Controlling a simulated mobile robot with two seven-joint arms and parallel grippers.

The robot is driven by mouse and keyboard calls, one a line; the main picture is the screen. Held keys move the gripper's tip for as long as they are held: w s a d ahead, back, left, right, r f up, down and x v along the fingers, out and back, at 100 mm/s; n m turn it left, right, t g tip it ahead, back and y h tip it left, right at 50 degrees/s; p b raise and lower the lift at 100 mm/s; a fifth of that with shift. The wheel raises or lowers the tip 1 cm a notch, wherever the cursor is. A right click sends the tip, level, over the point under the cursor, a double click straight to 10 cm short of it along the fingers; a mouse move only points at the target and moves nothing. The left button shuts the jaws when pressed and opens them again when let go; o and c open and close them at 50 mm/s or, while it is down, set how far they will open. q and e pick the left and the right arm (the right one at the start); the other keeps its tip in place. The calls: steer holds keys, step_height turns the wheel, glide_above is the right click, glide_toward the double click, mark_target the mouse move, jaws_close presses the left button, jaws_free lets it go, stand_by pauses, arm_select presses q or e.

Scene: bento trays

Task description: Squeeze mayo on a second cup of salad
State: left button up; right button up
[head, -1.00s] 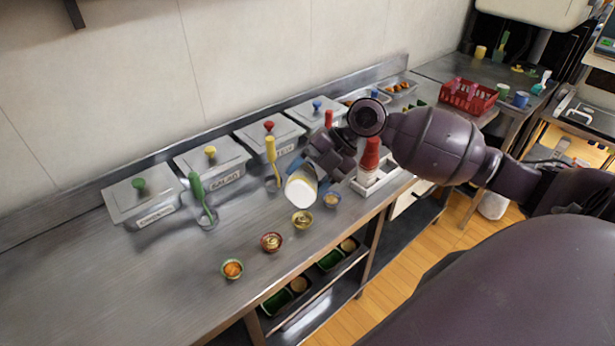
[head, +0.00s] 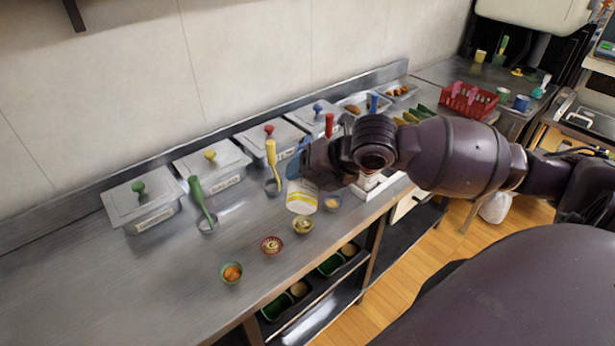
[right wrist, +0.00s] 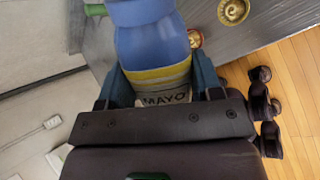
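My right gripper (head: 306,176) is shut on the mayo bottle (head: 301,200), pale with a yellow band in the head view. In the right wrist view the bottle (right wrist: 152,48) is blue, with a yellow band and a MAYO label, and sits between the gripper's two fingers (right wrist: 157,80). The bottle is just behind the yellow-rimmed cup (head: 303,224). A red-rimmed cup (head: 271,245) and a green-rimmed cup (head: 232,273) with orange food stand to the left. A blue-rimmed cup (head: 332,203) stands to the right. The bottle's nozzle is not clearly visible. My left gripper is out of view.
Lidded steel containers (head: 141,204) line the back of the counter. Green (head: 198,194) and yellow (head: 271,153) handled scoops stand before them. A red basket (head: 467,100) is far right. The counter's left part is clear; shelves with trays lie below the front edge.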

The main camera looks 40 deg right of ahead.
steer(key=shift+r+n+t+h+b, duration=0.15)
steer(key=shift+n+t+h+b, duration=0.6)
steer(key=shift+t, duration=0.45)
steer(key=shift+r+t, duration=0.15)
steer(key=shift+t, duration=0.15)
steer(key=n+t+h+b, duration=0.1)
steer(key=n+t+b, duration=0.1)
steer(key=shift+r+t, duration=0.1)
steer(key=shift+t, duration=0.2)
steer(key=shift+r+n+t+h, duration=0.3)
steer(key=shift+n+t+h, duration=0.05)
steer(key=shift+t, duration=0.25)
steer(key=shift+r+n+t+b, duration=0.1)
steer(key=shift+n+t+b, duration=0.25)
steer(key=shift+t, duration=0.15)
steer(key=shift+n+t+b, duration=0.4)
steer(key=shift+n+t, duration=0.25)
steer(key=shift+t, duration=0.15)
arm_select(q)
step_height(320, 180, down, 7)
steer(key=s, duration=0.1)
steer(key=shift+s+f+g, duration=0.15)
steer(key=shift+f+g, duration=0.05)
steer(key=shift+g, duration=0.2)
arm_select(e)
steer(key=shift+r+n+t, duration=0.3)
